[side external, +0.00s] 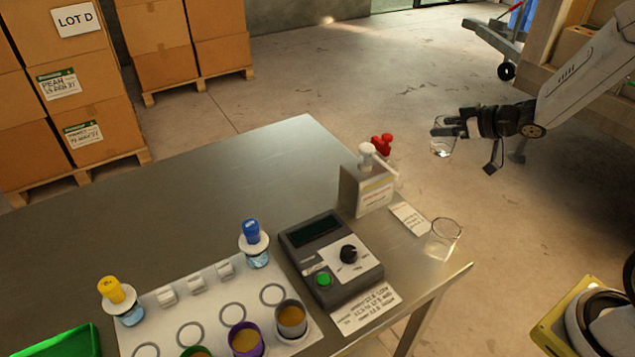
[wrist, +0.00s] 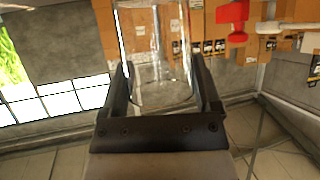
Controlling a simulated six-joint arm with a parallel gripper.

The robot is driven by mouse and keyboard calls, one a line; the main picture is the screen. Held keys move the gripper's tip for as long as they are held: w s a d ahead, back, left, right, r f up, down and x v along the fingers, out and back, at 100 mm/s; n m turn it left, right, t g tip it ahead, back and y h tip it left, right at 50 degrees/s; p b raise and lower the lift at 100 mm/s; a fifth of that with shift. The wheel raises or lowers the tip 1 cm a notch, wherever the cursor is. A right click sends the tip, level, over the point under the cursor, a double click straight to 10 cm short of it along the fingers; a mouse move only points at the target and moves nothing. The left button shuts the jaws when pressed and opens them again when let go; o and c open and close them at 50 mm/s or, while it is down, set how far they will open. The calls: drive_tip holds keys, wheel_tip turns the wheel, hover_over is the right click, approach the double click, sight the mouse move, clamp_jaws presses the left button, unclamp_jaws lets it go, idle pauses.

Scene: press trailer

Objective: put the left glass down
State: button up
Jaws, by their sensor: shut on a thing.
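My gripper (side external: 450,126) is shut on a clear glass (side external: 441,149), held in the air past the far right edge of the table in the side view. In the wrist view, the glass (wrist: 160,60) stands between the two fingers of my gripper (wrist: 161,82), one finger on each side. Its rim is cut off by the top of that view. A second clear glass (side external: 443,238) stands on the table near its right edge, apart from my gripper.
A white card (side external: 409,217) lies beside the second glass. The table's far left is clear.

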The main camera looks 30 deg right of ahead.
drive_tip(key=s+a+f+n+g+y, duration=0.3)
drive_tip(key=s+f+n+g+y, duration=0.35)
drive_tip(key=s, duration=0.75)
drive_tip(key=w+a+f, duration=0.1)
drive_tip(key=w+a, duration=0.3)
drive_tip(key=a, duration=0.3)
drive_tip(key=w+a+f+n+t, duration=0.1)
drive_tip(key=w+a, duration=0.4)
drive_tip(key=a, duration=0.2)
drive_tip(key=shift+w+f, duration=0.15)
drive_tip(key=shift+w, duration=0.1)
drive_tip(key=shift+a+n, duration=0.1)
drive_tip(key=shift+n, duration=0.25)
drive_tip(key=shift+w+a+f, duration=0.2)
drive_tip(key=shift+a, duration=0.1)
drive_tip(key=shift+f, duration=1.55)
drive_tip(key=shift+f, duration=0.1)
